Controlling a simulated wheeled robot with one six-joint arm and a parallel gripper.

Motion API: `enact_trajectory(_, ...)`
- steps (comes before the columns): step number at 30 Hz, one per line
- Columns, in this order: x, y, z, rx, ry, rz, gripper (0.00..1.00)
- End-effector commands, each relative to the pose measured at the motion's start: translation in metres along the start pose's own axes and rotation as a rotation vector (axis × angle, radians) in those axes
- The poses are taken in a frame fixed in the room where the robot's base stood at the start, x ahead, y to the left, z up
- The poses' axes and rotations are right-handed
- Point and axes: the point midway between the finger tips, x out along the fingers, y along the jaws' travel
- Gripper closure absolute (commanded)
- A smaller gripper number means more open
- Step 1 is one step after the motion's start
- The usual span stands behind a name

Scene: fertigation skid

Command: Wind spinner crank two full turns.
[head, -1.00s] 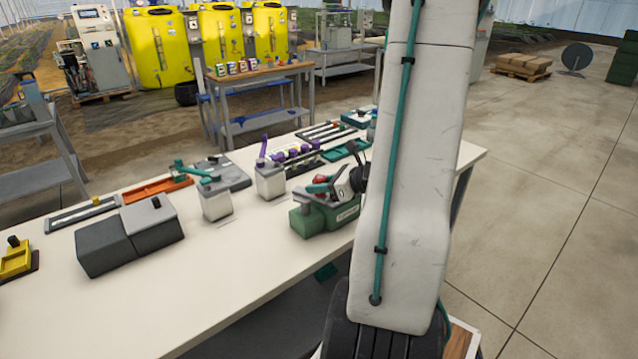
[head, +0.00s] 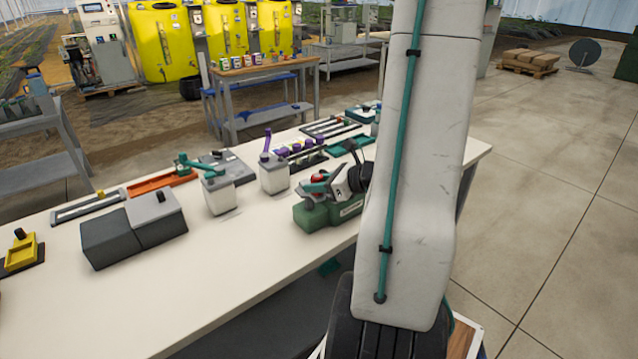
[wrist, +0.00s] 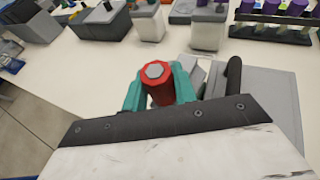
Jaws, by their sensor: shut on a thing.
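The spinner (head: 312,215) is a green, labelled block at the bench's front edge, left of my arm. Its crank ends in an upright red knob (wrist: 157,86) with a grey hexagonal top; a bit of red also shows in the head view (head: 318,177). My gripper (wrist: 160,92) has its teal fingers shut on the red knob, one on each side. In the head view my gripper (head: 320,186) sits low over the spinner's top and hides most of the crank. A grey surface and a dark rod show right of the knob in the wrist view.
On the bench (head: 250,245), a white container with a teal lever (head: 219,196), one with a purple lever (head: 273,178) and a grey two-part box (head: 135,232) stand left of the spinner. A purple-capped rack (head: 300,155) is behind it.

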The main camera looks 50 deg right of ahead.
Motion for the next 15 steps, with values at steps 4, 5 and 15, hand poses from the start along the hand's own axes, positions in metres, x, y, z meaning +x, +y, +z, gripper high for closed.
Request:
enact_trajectory(4,0.008,0.009,0.004,-0.002,-0.001,0.002,0.86)
enact_trajectory(5,0.010,0.010,0.004,-0.002,-0.001,0.002,0.86)
enact_trajectory(15,0.013,0.014,0.005,-0.001,-0.001,0.002,0.85)
